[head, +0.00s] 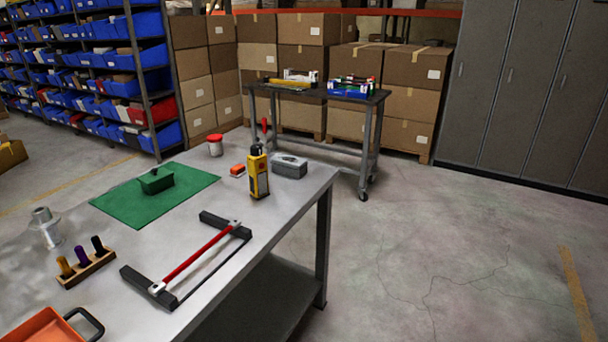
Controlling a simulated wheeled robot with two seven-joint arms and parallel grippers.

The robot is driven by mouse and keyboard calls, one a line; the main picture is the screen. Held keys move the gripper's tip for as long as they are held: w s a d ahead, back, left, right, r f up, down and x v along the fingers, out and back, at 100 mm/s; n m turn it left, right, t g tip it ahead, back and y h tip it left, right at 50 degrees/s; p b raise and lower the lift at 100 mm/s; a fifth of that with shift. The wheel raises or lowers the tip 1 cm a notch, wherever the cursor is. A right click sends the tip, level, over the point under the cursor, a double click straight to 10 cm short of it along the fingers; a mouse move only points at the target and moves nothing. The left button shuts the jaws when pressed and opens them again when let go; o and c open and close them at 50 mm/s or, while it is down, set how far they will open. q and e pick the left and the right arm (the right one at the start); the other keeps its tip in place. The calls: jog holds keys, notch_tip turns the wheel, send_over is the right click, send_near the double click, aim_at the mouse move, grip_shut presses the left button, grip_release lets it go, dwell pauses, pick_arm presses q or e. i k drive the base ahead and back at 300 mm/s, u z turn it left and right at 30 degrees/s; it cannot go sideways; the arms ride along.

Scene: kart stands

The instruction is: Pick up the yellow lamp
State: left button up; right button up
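The yellow lamp (260,178) stands upright on the metal workbench (225,232), near its far right edge. It has a yellow body with dark parts and a black top. A grey box-shaped thing (289,166) is close beside it on the right. A small orange item (237,170) lies just to its left. Neither of my grippers shows in the head view.
A red-handled frame (195,252) lies in front of the lamp. A green mat (125,204) bears a green block (156,181). A red-lidded jar (215,145), a grey cylinder (46,226) and a wooden rack (86,267) also stand there. Open floor (440,240) lies right.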

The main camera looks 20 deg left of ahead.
aim_at(258, 181)
jog(key=i, duration=1.95)
jog(key=u, duration=1)
